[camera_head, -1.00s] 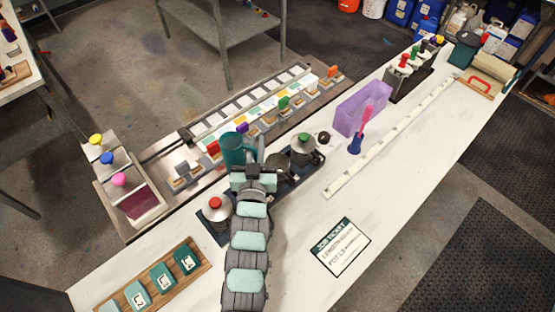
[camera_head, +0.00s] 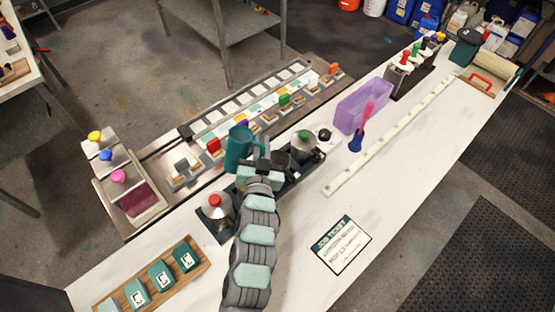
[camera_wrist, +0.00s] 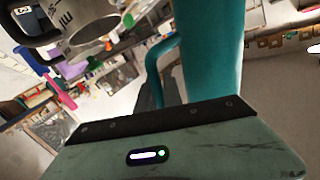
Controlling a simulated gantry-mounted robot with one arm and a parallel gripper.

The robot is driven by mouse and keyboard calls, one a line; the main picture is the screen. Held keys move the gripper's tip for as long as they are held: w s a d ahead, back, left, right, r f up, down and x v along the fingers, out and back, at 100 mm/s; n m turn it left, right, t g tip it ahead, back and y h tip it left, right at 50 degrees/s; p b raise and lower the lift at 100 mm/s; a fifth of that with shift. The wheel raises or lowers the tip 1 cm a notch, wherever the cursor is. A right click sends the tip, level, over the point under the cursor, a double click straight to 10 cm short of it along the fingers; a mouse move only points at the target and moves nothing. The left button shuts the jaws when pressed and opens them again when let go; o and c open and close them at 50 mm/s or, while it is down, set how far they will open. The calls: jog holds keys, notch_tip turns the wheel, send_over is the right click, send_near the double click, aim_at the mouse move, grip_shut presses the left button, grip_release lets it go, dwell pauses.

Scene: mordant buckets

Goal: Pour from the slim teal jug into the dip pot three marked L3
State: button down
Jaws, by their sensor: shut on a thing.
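The slim teal jug (camera_head: 238,152) is near the middle of the bench's back edge in the head view, roughly upright with a slight lean. My gripper (camera_head: 259,167) is shut on it from the handle side. The jug body (camera_wrist: 212,50) and its curved handle (camera_wrist: 158,72) fill the middle of the wrist view; the jaw tips are hidden. Teal blocks with white L labels stand on a wooden board at lower left; the one that seems to read L3 (camera_head: 162,276) is second from the right, its label hard to read. I cannot tell whether these are the dip pots.
A metal pot with a red knob (camera_head: 216,207) stands left of my arm, and one with a green knob (camera_head: 305,146) stands to its right. A purple bin (camera_head: 364,104), a blue-and-pink tool (camera_head: 357,138) and a job ticket (camera_head: 341,245) lie further right.

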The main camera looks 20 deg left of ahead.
jog(key=shift+w+d+f+m+g+b, duration=0.25)
jog(key=shift+f+m, duration=0.2)
jog(key=shift+m, duration=0.15)
jog(key=shift+w+d+f+m+g+b, duration=0.15)
jog(key=shift+d+f+m+b, duration=0.1)
jog(key=shift+f+m, duration=0.25)
jog(key=shift+w+d+f+m+g+b, duration=0.25)
jog(key=shift+f+m, duration=0.1)
jog(key=shift+m, duration=0.35)
dwell(1.7)
jog(key=shift+s+a+f+m+g+y, duration=0.15)
jog(key=shift+f+m+g+y, duration=0.2)
jog(key=shift+f+m, duration=0.35)
dwell(0.7)
jog(key=shift+s+a+f+m+y, duration=0.25)
jog(key=shift+a+f+m, duration=0.05)
jog(key=shift+f+m, duration=0.35)
dwell(0.9)
jog(key=shift+s+a+r+m+g+p, duration=0.15)
jog(key=shift+s+a+m+g+p, duration=0.1)
jog(key=shift+m+g+p, duration=0.45)
dwell(0.8)
